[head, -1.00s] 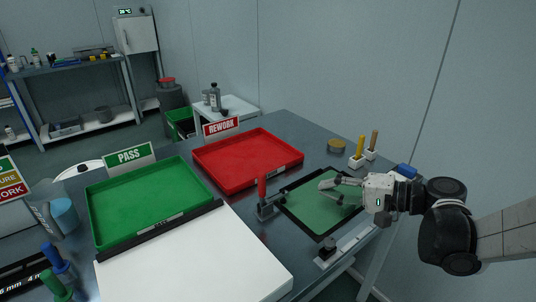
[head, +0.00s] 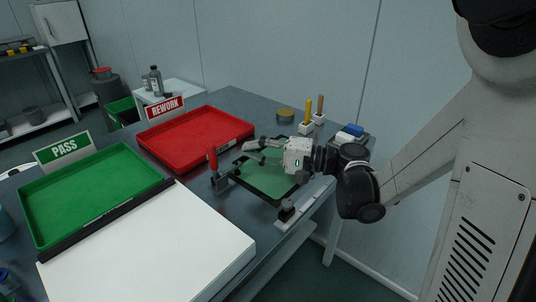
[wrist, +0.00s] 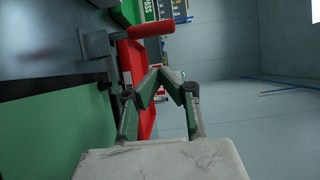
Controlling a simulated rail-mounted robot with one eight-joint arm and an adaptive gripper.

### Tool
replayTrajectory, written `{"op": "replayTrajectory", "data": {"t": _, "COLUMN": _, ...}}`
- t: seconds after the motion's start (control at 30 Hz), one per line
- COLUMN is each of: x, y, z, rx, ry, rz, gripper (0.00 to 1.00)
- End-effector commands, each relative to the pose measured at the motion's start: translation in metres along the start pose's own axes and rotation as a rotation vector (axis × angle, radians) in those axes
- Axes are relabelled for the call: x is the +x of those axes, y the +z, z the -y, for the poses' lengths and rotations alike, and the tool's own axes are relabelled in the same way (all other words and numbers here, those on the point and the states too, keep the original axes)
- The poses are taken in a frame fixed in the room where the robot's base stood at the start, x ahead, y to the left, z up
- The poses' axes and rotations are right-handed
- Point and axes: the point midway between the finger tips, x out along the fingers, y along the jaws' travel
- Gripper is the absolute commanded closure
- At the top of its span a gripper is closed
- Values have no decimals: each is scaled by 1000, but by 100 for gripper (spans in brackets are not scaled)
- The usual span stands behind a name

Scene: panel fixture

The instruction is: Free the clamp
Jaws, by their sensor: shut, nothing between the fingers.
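The clamp has an upright red handle (head: 212,158) on a grey metal base (head: 221,183) at the left edge of the fixture. In the wrist view its red handle (wrist: 150,25) lies beyond the fingertips, joined to a grey bracket (wrist: 97,43). The green panel (head: 270,178) lies in a black frame beside the clamp. My gripper (head: 252,148) is over the panel, to the right of the handle and apart from it. In the wrist view my gripper (wrist: 160,74) has its fingers brought together, with nothing held.
A red tray (head: 195,138) with a REWORK sign stands behind the clamp. A green tray (head: 95,190) with a PASS sign and a white board (head: 150,250) are to the left. A dark knob (head: 287,208) sits at the fixture's near edge. Upright-handled tools (head: 307,115) stand behind my wrist.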

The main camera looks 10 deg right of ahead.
Motion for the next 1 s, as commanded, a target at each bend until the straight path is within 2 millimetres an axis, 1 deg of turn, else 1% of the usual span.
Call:
{"op": "replayTrajectory", "data": {"t": 0.03, "x": 10, "y": 1, "z": -2, "rx": 0, "ry": 0, "rz": 4, "gripper": 100}}
{"op": "replayTrajectory", "data": {"t": 0.13, "x": 26, "y": 1, "z": -1, "rx": 0, "ry": 0, "rz": 4, "gripper": 100}}
{"op": "replayTrajectory", "data": {"t": 0.23, "x": 35, "y": 14, "z": -2, "rx": 0, "ry": 0, "rz": 4, "gripper": 100}}
{"op": "replayTrajectory", "data": {"t": 0.4, "x": 46, "y": 24, "z": -1, "rx": 0, "ry": 0, "rz": 2, "gripper": 100}}
{"op": "replayTrajectory", "data": {"t": 0.6, "x": 50, "y": 28, "z": 0, "rx": 0, "ry": 0, "rz": 0, "gripper": 100}}
{"op": "replayTrajectory", "data": {"t": 1.0, "x": 51, "y": 29, "z": 1, "rx": -8, "ry": 4, "rz": 0, "gripper": 100}}
